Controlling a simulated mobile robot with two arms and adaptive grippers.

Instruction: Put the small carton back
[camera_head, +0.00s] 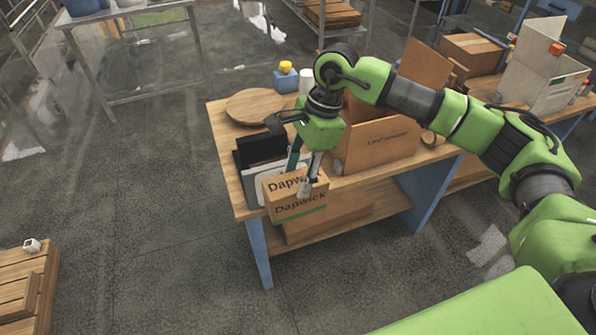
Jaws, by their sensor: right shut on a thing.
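The small carton (300,208) is brown, marked "Dapwick", with a green stripe low on its front face. My right gripper (303,178) reaches down from above and is shut on the carton's upper part. The carton is at the near left corner of the wooden table (234,184), overlapping its front edge in the picture. I cannot tell whether it touches the tabletop. My left gripper is not in view.
Dark and grey upright panels (262,150) stand just behind the carton. A large open cardboard box (384,142) is to the right, with a round wooden board (255,104) at the back left. A brown box (330,214) lies on the lower shelf.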

